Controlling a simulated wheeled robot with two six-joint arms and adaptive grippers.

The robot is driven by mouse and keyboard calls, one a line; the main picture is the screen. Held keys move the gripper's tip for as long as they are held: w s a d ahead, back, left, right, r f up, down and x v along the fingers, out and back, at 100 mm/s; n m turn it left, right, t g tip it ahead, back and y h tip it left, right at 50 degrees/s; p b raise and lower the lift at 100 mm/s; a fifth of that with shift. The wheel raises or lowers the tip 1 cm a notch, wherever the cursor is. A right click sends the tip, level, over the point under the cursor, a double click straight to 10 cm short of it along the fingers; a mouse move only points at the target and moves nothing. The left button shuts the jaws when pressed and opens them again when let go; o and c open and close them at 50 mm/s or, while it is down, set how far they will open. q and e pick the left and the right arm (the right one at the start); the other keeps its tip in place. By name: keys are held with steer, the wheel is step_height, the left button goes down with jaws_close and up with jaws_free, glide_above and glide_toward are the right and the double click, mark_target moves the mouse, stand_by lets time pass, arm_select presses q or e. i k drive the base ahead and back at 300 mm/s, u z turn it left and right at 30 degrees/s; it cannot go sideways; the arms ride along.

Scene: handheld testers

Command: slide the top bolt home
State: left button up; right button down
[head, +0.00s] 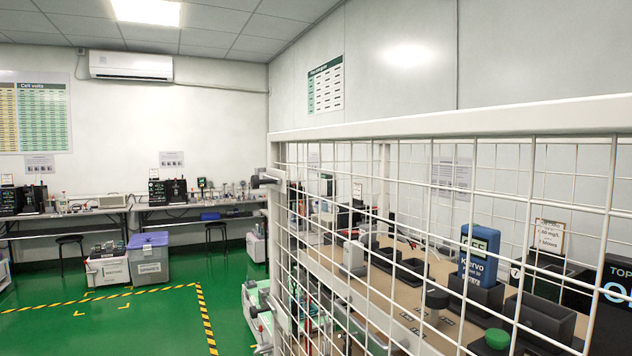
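A white wire-mesh panel (450,125) with a thick frame fills the right side of the head view, close to me. A dark fitting that looks like the top bolt (265,181) sits on the panel's left upright, below the upper corner. It sticks out to the left of the frame. It is too small to tell how far its rod is drawn. A second grey fitting (262,312) shows lower on the same upright, near the bottom edge. Neither of my grippers is in view.
Behind the mesh is a bench with a blue handheld tester (478,262) in a dark holder. Workbenches with instruments line the far wall. A grey crate (149,258) and a white box (108,270) stand on the floor. The green floor (130,318) at left is clear, with yellow-black tape.

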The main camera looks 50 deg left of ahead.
mark_target(255, 182)
steer(key=z, duration=0.2)
steer(key=k, duration=0.5)
steer(key=u, duration=1.05)
steer(key=i, duration=0.5)
steer(key=z, duration=0.05)
